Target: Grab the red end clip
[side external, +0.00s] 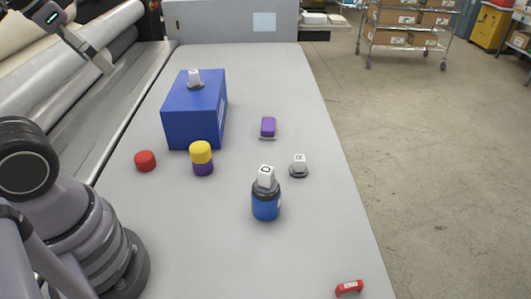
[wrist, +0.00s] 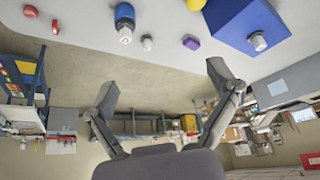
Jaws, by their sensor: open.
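The red end clip (side external: 349,288) is a small red arched piece with a pale label. It lies near the grey table's right edge, at the bottom of the side view. In the wrist view, a small upright red shape (wrist: 55,26) at the upper left appears to be this clip. My gripper (wrist: 165,85) is open, with its two fingers spread wide and nothing between them. In the side view, part of it shows at the top left, high over the rollers and far from the clip.
On the table (side external: 320,240) stand a blue box (side external: 185,125), a yellow-and-purple stack (side external: 201,158), a red cylinder (side external: 145,160), a blue can (side external: 266,208), a purple block (side external: 268,127) and a lettered grey-based piece (side external: 299,167). The table is bare around the clip.

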